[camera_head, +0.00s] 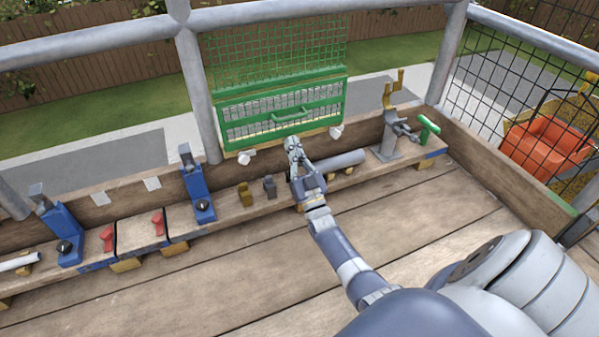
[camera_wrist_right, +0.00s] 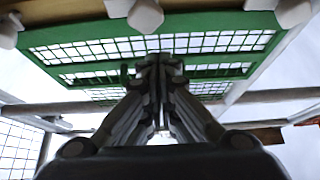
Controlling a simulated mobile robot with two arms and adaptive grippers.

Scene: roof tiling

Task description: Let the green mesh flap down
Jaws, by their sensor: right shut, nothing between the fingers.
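The green mesh flap (camera_head: 336,101) is a framed green panel with a bar handle (camera_head: 307,115), at the top middle of the head view, behind the wooden bench. Finer green mesh (camera_head: 275,50) stands above it. My right gripper (camera_head: 293,143) is shut and empty, just below the flap's lower edge. In the right wrist view the closed fingers (camera_wrist_right: 160,62) point up at the green flap frame (camera_wrist_right: 205,20) and overlap it; whether they touch it I cannot tell. White round knobs (camera_head: 245,157) sit at the flap's lower corners. My left gripper is out of view.
A wooden ledge (camera_head: 228,207) along the bench carries blue clamps (camera_head: 198,190), red pieces (camera_head: 158,222) and a grey tube (camera_head: 340,161). A grey stand with a yellow fork (camera_head: 390,90) is at the right. Grey rails and a post (camera_head: 195,80) stand behind. The plank floor in front is clear.

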